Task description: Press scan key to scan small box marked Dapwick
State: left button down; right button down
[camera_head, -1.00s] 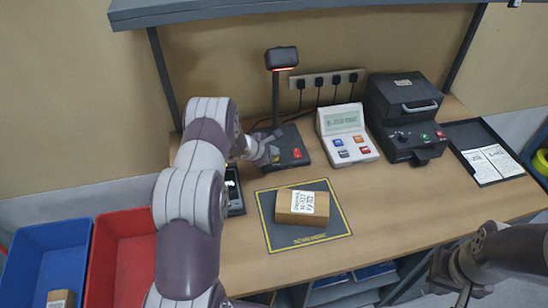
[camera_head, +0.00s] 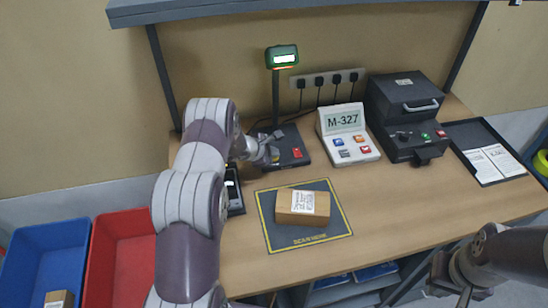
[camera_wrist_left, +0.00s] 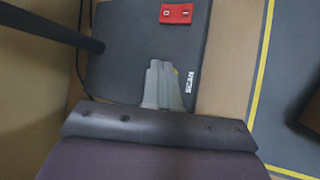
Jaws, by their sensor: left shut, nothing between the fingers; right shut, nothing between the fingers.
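The small box (camera_head: 302,207) lies on the dark scan mat (camera_head: 275,238) with its white label facing up; the name on it is too small to read. The scanner (camera_head: 281,57) stands on a post with its head lit green and white. My left gripper (camera_head: 270,150) is shut and empty at the scanner's base (camera_head: 291,146). In the left wrist view its fingertips (camera_wrist_left: 163,70) are over the base beside the word SCAN, below a red switch (camera_wrist_left: 176,13); the scan key itself is hidden. My right gripper (camera_head: 452,285) is shut and empty at the lower right, off the table.
A display unit (camera_head: 343,122) reads M-327 and has several coloured keys. A black machine (camera_head: 404,98) and a tray with papers (camera_head: 492,160) stand to the right. Blue (camera_head: 28,268) and red (camera_head: 98,268) bins stand at lower left. A shelf (camera_head: 240,8) hangs overhead.

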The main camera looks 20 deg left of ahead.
dwell(0.3)
pick_arm(q)
jog(key=shift+r, duration=0.75)
jog(key=shift+r+p, duration=0.1)
jog(key=shift+p, duration=0.25)
jog(key=shift+r+p, duration=1.25)
jog(key=shift+r, duration=1.2)
jog(key=shift+f, duration=0.1)
